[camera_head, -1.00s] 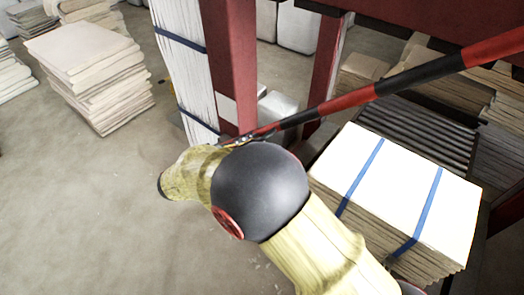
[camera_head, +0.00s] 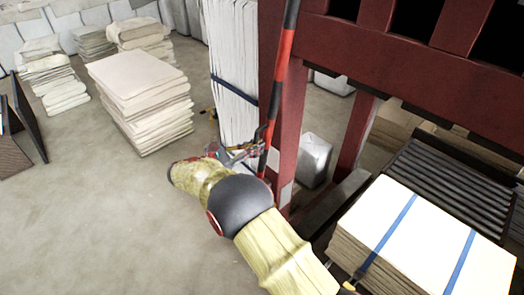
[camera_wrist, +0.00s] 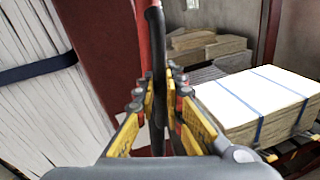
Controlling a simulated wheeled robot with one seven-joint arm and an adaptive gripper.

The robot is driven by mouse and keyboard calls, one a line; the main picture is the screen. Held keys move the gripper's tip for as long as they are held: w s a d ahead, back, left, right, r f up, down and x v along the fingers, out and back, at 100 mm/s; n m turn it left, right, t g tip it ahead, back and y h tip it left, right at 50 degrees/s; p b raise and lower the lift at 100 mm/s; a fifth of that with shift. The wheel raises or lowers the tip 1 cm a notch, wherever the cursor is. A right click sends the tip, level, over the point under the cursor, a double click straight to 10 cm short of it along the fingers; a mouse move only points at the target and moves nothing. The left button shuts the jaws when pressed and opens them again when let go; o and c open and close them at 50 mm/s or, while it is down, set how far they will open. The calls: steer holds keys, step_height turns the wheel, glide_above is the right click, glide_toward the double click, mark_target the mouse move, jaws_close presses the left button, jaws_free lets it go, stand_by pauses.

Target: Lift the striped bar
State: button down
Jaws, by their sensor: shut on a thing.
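The red-and-black striped bar (camera_head: 284,62) stands almost upright in the head view, leaning a little to the right at its top. Its upper end runs out of the picture. My gripper (camera_head: 246,151) is at the bar's lower part. In the wrist view, the bar (camera_wrist: 158,55) rises between the two yellow-sided fingers of my gripper (camera_wrist: 160,85), which are shut on it. The exact contact is partly hidden by the fingers and the wrist.
A red frame (camera_head: 292,135) stands right behind the bar. A strapped white stack (camera_head: 232,60) is beside it on the left. A blue-strapped stack (camera_head: 430,235) lies at lower right by a roller conveyor (camera_head: 450,180).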

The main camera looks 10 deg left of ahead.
steer(key=shift+w+a+f, duration=0.1)
steer(key=shift+w+a, duration=0.3)
steer(key=shift+a, duration=0.2)
steer(key=shift+n, duration=0.3)
steer(key=c, duration=2.2)
jaws_free()
steer(key=o, duration=0.3)
steer(key=v, duration=1.2)
steer(key=shift+a, duration=0.1)
